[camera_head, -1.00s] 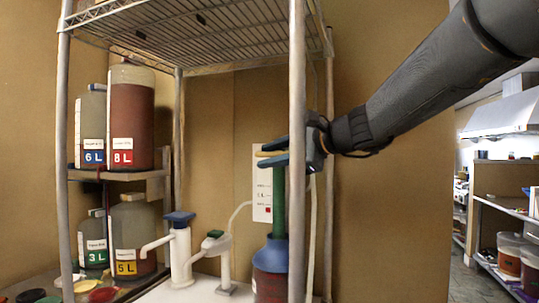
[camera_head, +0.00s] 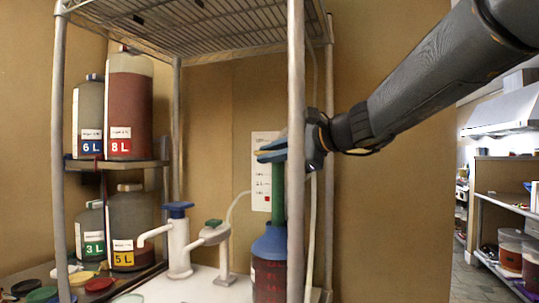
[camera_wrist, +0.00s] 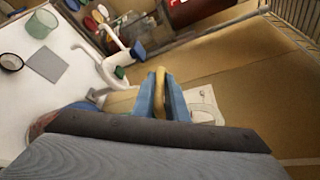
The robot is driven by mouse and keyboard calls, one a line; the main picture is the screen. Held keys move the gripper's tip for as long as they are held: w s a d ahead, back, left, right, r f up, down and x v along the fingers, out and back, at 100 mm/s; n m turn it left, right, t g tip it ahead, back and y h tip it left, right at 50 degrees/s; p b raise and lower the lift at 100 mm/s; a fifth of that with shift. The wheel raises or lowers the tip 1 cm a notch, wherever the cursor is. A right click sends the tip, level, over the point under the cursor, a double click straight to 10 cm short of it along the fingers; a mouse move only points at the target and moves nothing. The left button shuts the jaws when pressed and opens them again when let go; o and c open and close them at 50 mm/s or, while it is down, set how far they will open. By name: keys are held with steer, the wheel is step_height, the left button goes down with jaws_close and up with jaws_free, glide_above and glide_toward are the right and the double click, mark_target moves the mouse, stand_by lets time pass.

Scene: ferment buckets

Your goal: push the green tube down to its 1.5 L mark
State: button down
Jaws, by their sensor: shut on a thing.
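The green tube (camera_head: 278,188) stands upright in the blue-shouldered bottle (camera_head: 269,280), which holds red liquid. My gripper (camera_head: 262,152) is at the top of the tube, its blue fingers shut on a yellow handle. In the wrist view, my gripper (camera_wrist: 160,78) shows the yellow handle (camera_wrist: 160,93) between its fingers. The shelf's front post hides part of the wrist and the bottle's right side. I cannot read any 1.5 L mark on the tube.
A white card (camera_head: 262,200) hangs behind the tube. The wire shelf post (camera_head: 296,120) stands close to my wrist. Two white pumps, with a blue top (camera_head: 179,210) and a green top (camera_head: 213,225), stand left of the bottle. Labelled jugs (camera_head: 129,105) stand further left.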

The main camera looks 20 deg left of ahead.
step_height(320, 180, down, 8)
steer(key=b, duration=0.7)
steer(key=shift+r, duration=0.25)
steer(key=c, duration=1.8)
jaws_free()
steer(key=b+v, duration=0.1)
steer(key=v, duration=0.7)
steer(key=shift+s+a, duration=0.1)
